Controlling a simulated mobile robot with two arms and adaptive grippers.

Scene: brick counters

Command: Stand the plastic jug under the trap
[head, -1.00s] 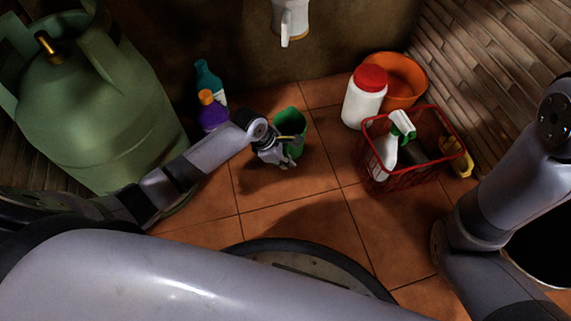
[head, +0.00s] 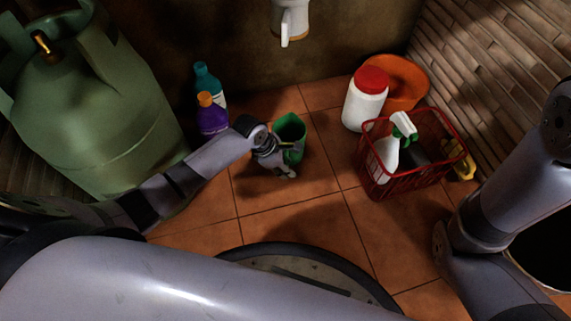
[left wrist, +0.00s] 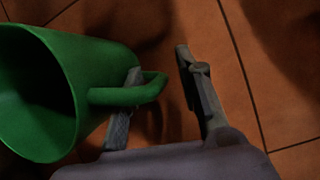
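The green plastic jug (head: 290,127) stands on the tiled floor near the back wall, mouth up, in the head view. In the left wrist view the jug (left wrist: 95,55) fills the left side, its handle pointing right. The white trap (head: 290,18) hangs on the wall at the top centre of the head view, above and behind the jug. My left gripper (head: 285,163) is at the jug's near side. In the wrist view this gripper (left wrist: 160,65) is open, one finger crossing the handle and the other apart to the right. I cannot tell whether the first finger touches. My right gripper is out of view.
A purple bottle (head: 212,118) and a teal bottle (head: 206,82) stand left of the jug, beside a large green gas cylinder (head: 95,115). A red basket (head: 400,183), white tub (head: 364,103) and orange bucket (head: 410,78) stand right. Floor between is clear.

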